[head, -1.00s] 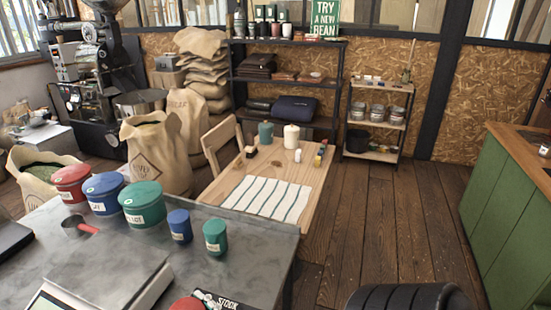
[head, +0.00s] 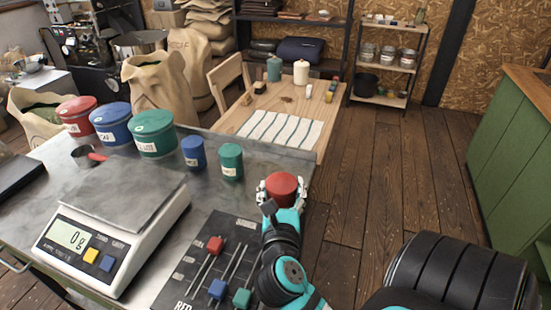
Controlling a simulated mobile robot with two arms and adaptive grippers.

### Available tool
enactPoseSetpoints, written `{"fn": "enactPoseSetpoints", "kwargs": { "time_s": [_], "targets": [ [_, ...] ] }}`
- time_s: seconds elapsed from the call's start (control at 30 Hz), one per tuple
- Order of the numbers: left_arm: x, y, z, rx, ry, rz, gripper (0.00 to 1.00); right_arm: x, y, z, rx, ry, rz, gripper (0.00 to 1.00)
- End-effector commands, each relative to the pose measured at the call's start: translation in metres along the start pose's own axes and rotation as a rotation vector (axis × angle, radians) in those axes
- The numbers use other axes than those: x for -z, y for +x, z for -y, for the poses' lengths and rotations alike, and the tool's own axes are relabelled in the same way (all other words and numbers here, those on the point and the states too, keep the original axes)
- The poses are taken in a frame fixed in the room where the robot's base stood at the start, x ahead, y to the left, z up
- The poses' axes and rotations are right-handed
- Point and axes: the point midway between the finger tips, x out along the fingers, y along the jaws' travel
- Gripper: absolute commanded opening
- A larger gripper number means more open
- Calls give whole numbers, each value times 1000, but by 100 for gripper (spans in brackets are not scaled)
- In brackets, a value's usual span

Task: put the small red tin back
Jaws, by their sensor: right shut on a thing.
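My right gripper (head: 282,193) is shut on the small red tin (head: 281,184), whose red lid faces up between the fingers. It holds the tin near the right edge of the grey metal table (head: 239,203); I cannot tell if the tin touches the table. The small blue tin (head: 193,151) and small green tin (head: 231,161) stand in a row to its left. The large red (head: 76,116), blue (head: 111,123) and green (head: 153,133) tins stand farther left along the back. My left gripper is not in view.
A scale (head: 108,232) reading 0 g stands at the front left. A dark board with sliders (head: 214,264) lies right of it. A red-handled scoop (head: 85,156) lies by the large tins. A wooden table with a striped cloth (head: 281,131) stands behind.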

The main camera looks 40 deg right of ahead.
Motion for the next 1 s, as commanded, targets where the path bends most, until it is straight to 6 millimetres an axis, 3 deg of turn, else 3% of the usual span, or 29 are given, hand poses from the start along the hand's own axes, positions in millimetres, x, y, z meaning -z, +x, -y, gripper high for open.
{"fn": "enactPoseSetpoints", "kwargs": {
  "time_s": [0.1,0.27,0.7,0.83,1.0],
  "targets": [
    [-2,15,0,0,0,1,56,15,8,16,100,8,-1,24],
    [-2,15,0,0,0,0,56,16,21,20,149,10,2,24],
    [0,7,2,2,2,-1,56,20,128,-13,150,10,1,24],
    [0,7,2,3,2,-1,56,21,152,-21,149,8,1,24],
    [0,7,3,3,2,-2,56,24,164,-25,149,9,-1,24]
  ]
}}
